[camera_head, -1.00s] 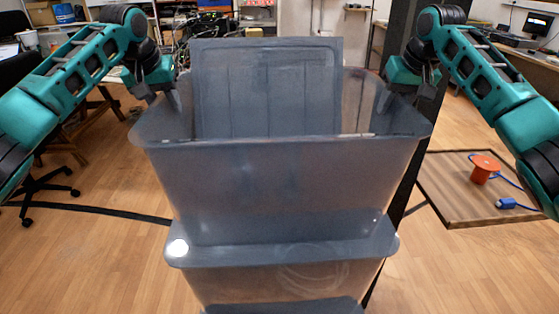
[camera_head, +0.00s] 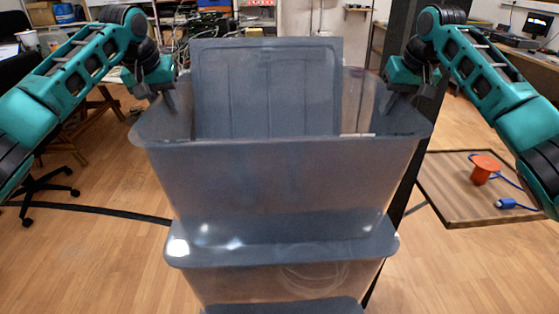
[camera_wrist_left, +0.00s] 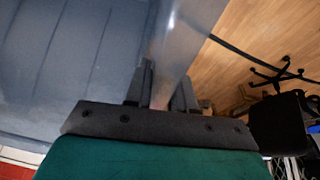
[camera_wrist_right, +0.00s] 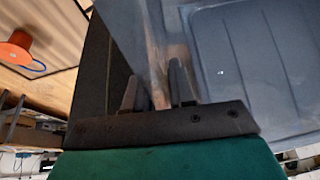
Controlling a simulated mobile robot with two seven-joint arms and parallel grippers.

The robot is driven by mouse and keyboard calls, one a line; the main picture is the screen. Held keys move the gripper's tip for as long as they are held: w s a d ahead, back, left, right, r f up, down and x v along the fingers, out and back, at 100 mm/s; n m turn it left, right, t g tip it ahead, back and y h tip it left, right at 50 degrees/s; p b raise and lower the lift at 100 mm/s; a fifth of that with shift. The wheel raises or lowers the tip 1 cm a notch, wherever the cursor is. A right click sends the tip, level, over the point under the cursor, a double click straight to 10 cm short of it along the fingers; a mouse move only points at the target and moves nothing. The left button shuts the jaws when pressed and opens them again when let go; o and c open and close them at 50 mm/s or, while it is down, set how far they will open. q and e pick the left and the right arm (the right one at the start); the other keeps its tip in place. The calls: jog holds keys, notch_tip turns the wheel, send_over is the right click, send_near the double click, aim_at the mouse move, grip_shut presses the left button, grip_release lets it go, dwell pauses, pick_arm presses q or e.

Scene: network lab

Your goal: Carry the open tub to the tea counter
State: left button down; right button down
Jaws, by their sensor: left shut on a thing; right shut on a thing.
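The open tub (camera_head: 285,180) is grey and translucent and fills the middle of the head view, upright. A grey ribbed panel (camera_head: 265,90) stands upright inside it, rising above the rim; it also shows in the left wrist view (camera_wrist_left: 70,60) and the right wrist view (camera_wrist_right: 260,70). My left gripper (camera_head: 173,102) is shut on the tub's left wall at the rim. My right gripper (camera_head: 385,103) is shut on its right wall at the rim. The tub's floor is hidden.
A second grey tub (camera_head: 290,278) is directly below; I cannot tell whether they touch. On the right, a wooden board (camera_head: 450,205) on the floor bears an orange spool (camera_head: 484,168) and a blue connector (camera_head: 508,203). A black chair (camera_head: 45,185) is at the left. Bare floor shows around the tubs.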

dwell(0.6)
pick_arm(q)
jog(key=shift+w+r, duration=0.1)
jog(key=shift+r, duration=0.2)
pick_arm(e)
jog(key=shift+w+r, duration=0.1)
jog(key=shift+r, duration=0.2)
